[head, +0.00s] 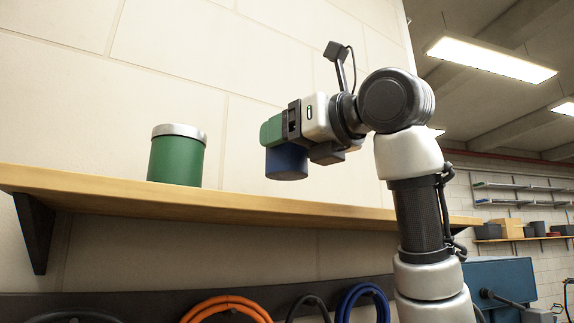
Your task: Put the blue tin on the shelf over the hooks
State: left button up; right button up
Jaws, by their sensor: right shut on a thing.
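The blue tin (287,164) is in the jaws of my right gripper (272,131), which is shut on it. The gripper's green fingers hide the tin's upper part. The tin looks upright and appears a little above the wooden shelf (260,209), with wall showing between its bottom and the board. The shelf runs along the wall over a dark rail (150,304) with coiled hoses and cables hanging from it. The hooks themselves are not clearly visible. My left gripper is not in view.
A green tin (177,160) with a grey lid stands on the shelf, left of the blue tin. The shelf between them and to the right looks clear. An orange hose (226,303) and a blue hose (362,294) hang below. Distant shelves (524,238) hold boxes at right.

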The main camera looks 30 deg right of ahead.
aim_at(302, 165)
jog(key=shift+w+a+f, duration=0.15)
jog(key=shift+f, duration=0.75)
jog(key=shift+s+d+f+p, duration=0.1)
jog(key=shift+s+f+p, duration=0.1)
jog(key=shift+f, duration=0.35)
jog(key=shift+s+d+f+p, duration=0.1)
jog(key=shift+s+f+p, duration=0.1)
jog(key=shift+f, duration=0.35)
jog(key=shift+w+a+f, duration=0.1)
jog(key=shift+w+f, duration=0.05)
jog(key=shift+w, duration=0.15)
jog(key=shift+a, duration=0.1)
jog(key=o, duration=1)
jog(key=shift+s+f, duration=0.1)
jog(key=shift+s, duration=0.1)
jog(key=shift+c, duration=0.2)
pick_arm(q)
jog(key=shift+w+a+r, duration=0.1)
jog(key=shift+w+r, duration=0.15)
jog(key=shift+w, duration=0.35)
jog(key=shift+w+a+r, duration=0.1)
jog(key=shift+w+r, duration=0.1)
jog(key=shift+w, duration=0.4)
pick_arm(e)
jog(key=shift+o, duration=0.8)
jog(key=shift+w, duration=0.1)
